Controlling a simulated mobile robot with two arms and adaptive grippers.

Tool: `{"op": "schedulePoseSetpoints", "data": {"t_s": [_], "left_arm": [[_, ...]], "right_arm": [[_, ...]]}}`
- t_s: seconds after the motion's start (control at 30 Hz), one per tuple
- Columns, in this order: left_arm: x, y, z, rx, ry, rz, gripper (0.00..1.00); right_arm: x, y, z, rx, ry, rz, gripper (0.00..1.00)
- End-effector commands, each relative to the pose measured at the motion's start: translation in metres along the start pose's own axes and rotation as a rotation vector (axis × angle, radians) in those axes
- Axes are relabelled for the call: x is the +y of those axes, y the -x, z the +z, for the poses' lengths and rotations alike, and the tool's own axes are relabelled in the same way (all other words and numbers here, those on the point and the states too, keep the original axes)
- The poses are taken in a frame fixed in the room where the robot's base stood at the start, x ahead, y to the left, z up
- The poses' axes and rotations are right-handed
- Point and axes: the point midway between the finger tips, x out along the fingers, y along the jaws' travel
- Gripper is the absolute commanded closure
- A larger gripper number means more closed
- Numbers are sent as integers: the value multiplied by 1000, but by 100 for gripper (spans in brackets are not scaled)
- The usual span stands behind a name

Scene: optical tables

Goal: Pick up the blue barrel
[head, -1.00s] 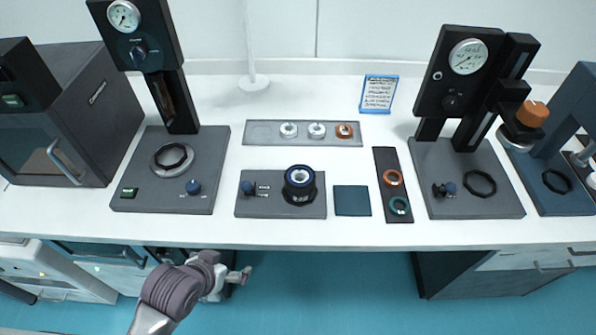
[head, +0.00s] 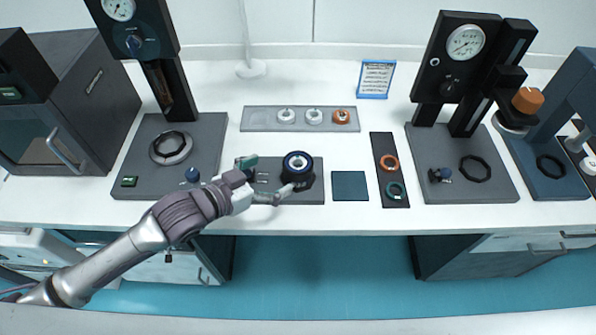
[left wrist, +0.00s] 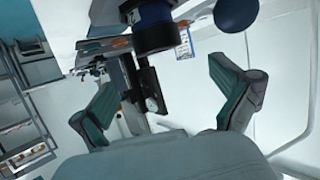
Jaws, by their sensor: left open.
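The blue barrel (head: 298,162) shows as a blue ring with a pale centre, upright in a black round mount on a grey plate (head: 316,196). In the left wrist view a dark cylinder with a blue band (left wrist: 155,28), which looks like the barrel, is at the top, beyond the fingers. My left gripper (head: 264,178) is open, just left of the barrel, with one finger near the mount's front. In the left wrist view the green-padded fingers (left wrist: 168,92) are spread with nothing between their tips. The gripper partly hides the plate's left side and its knob. My right gripper is not in view.
A grey tray with rings (head: 255,125) lies behind, a dark green square (head: 349,185) to the right. Dial stations (head: 192,130) (head: 440,150) stand on both sides. An orange-capped device (head: 527,101) is far right.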

Motion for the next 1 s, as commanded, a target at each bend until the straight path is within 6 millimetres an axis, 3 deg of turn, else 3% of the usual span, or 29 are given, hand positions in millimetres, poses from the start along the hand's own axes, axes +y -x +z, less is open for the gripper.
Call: {"op": "schedulePoseSetpoints", "data": {"t_s": [0.1,0.37,0.67,0.97,1.0], "left_arm": [[0,-22,-2,1,1,0,0],[1,-43,-1,0,-1,0,0],[1,-84,0,0,-2,-1,0],[1,-90,2,-1,-2,0,0],[1,-90,2,-1,-2,0,5]], "right_arm": [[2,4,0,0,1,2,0],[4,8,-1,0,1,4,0],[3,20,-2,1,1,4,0],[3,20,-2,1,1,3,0],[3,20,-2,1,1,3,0]]}}
